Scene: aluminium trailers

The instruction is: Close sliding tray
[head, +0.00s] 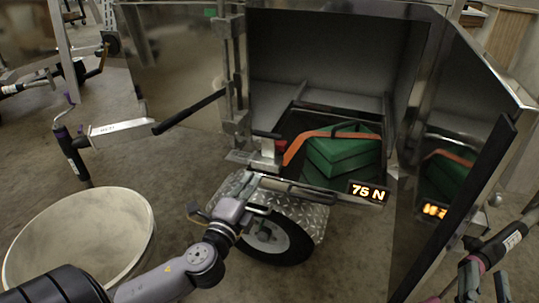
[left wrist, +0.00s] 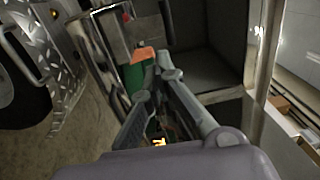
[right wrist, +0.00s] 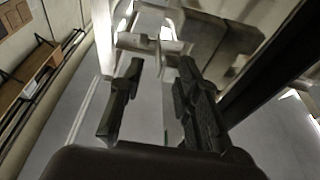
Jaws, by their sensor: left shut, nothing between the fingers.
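The sliding tray (head: 320,190) sticks out of the grey trailer compartment in the head view. It carries a green box (head: 345,152) with an orange bar across it, and a lit "75 N" display (head: 368,192) sits at its front right corner. My left gripper (left wrist: 158,72) is shut and empty, with its fingers toward the tray in the left wrist view; contact cannot be told. The green box shows partly behind those fingers (left wrist: 134,76). My right gripper (right wrist: 158,75) is open and empty, near the open door panel at the right.
The compartment's open metal door (head: 450,130) stands at the right and reflects the tray. A wheel (head: 268,238) under a tread-plate fender (head: 309,222) is below the tray. A pale round drum (head: 80,235) stands at lower left. Bare floor lies between.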

